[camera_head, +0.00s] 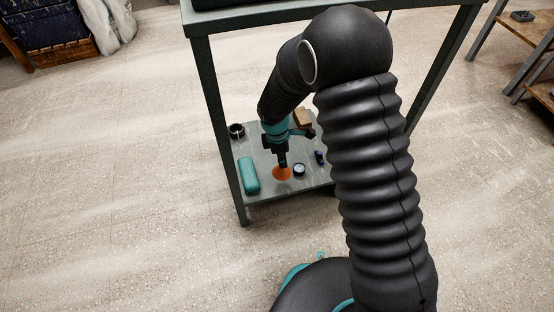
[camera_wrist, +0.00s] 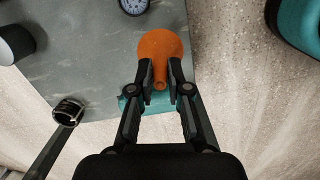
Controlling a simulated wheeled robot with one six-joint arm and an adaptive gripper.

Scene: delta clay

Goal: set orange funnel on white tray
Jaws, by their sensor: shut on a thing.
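The orange funnel (camera_head: 282,174) is at the lower shelf of a green metal table, near its front edge. In the wrist view the funnel (camera_wrist: 160,46) has its wide part away from me and its narrow spout between my fingertips. My gripper (camera_wrist: 160,78) is shut on the spout; in the head view my gripper (camera_head: 282,161) points down from above. I cannot tell whether the funnel touches the shelf or is just above it. I see no white tray in either view.
On the shelf (camera_head: 265,158), a teal case (camera_head: 249,174) lies left of the funnel and a round dial (camera_head: 299,170) right of it. A dark blue item (camera_head: 319,157), a dark cup (camera_head: 236,130) and a brown block (camera_head: 303,117) stand around. Table legs (camera_head: 222,130) flank the shelf.

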